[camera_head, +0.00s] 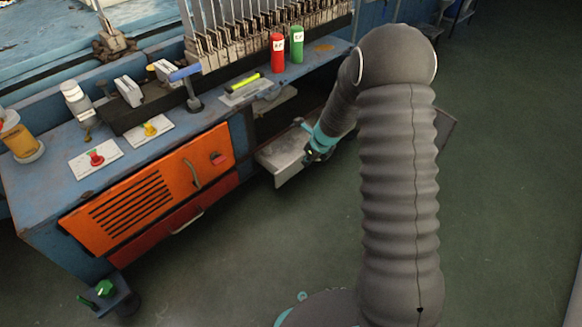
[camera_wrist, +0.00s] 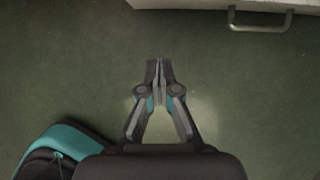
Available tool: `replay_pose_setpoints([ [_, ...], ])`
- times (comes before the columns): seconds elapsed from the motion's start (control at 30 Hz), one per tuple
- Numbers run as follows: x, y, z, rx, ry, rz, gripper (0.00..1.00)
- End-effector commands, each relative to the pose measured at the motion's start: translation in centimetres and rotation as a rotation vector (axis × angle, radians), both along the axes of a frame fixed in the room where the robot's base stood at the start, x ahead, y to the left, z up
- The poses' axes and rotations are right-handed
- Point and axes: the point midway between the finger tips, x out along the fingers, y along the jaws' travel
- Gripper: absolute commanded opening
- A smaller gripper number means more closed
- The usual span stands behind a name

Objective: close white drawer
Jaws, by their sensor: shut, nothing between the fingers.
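The white drawer (camera_head: 284,156) stands pulled out below the blue bench in the head view, under the bench's right part. In the wrist view the white drawer (camera_wrist: 215,4) shows at the top edge, with its metal handle (camera_wrist: 260,26) at upper right. My gripper (camera_head: 308,157) appears close to the drawer's front in the head view, partly hidden by my arm. In the wrist view my gripper (camera_wrist: 159,64) is shut and empty over the floor, apart from the drawer, to the left of and below the handle.
The blue bench (camera_head: 50,185) carries a red bottle (camera_head: 277,52), a green bottle (camera_head: 296,44) and a blue-handled tool (camera_head: 188,78). An orange cabinet door (camera_head: 150,190) is left of the drawer. Green floor (camera_head: 500,170) is free at the right.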

Motion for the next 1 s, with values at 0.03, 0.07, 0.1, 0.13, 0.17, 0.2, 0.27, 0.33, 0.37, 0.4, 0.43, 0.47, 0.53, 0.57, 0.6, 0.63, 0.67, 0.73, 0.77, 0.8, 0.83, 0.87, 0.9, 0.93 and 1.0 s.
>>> replay_pose_setpoints([
  [0.03, 0.0, 0.0, 0.0, 0.005, 0.004, -0.016, 0.0],
  [0.07, 0.0, 0.0, -0.1, 0.007, 0.007, -0.024, 0.0],
  [0.1, 0.0, 0.1, -0.3, 0.009, 0.01, -0.03, 0.0],
  [0.13, 0.1, 0.1, -0.5, 0.01, 0.01, -0.032, 0.0],
  [0.17, 0.1, 0.2, -0.7, 0.01, 0.01, -0.032, 0.0],
  [0.2, 0.2, 0.3, -1.1, 0.01, 0.011, -0.032, 0.0],
  [0.27, 0.4, 0.5, -1.9, 0.009, 0.013, -0.03, 0.0],
  [0.33, 0.6, 0.8, -3.0, 0.009, 0.013, -0.028, 0.0],
  [0.37, 0.8, 0.9, -3.6, 0.009, 0.013, -0.028, 0.0],
  [0.4, 1.0, 1.1, -4.3, 0.009, 0.013, -0.028, 0.0],
  [0.43, 1.2, 1.3, -4.8, 0.009, 0.011, -0.029, 0.0],
  [0.47, 1.3, 1.4, -5.3, 0.009, 0.012, -0.029, 0.0],
  [0.53, 1.7, 1.7, -6.5, 0.009, 0.011, -0.029, 0.0],
  [0.57, 1.9, 1.8, -7.1, 0.009, 0.011, -0.028, 0.0],
  [0.6, 2.0, 2.0, -7.8, 0.009, 0.013, -0.027, 0.0],
  [0.63, 2.2, 2.2, -8.3, 0.009, 0.012, -0.026, 0.0],
  [0.67, 2.3, 2.3, -8.8, 0.009, 0.012, -0.026, 0.0],
  [0.73, 2.7, 2.7, -9.8, 0.009, 0.011, -0.028, 0.0],
  [0.77, 3.1, 3.0, -9.4, 0.009, 0.008, -0.025, 0.0],
  [0.8, 3.6, 3.5, -9.2, 0.009, 0.007, -0.024, 0.0],
  [0.83, 3.9, 3.7, -9.2, 0.009, 0.008, -0.024, 0.0],
  [0.87, 4.2, 4.0, -9.2, 0.009, 0.008, -0.024, 0.0],
  [0.9, 4.5, 4.3, -9.2, 0.009, 0.008, -0.025, 0.0],
  [0.93, 4.8, 4.5, -9.2, 0.009, 0.008, -0.024, 0.0],
  [1.0, 5.1, 4.9, -9.3, 0.008, 0.009, -0.025, 0.0],
])
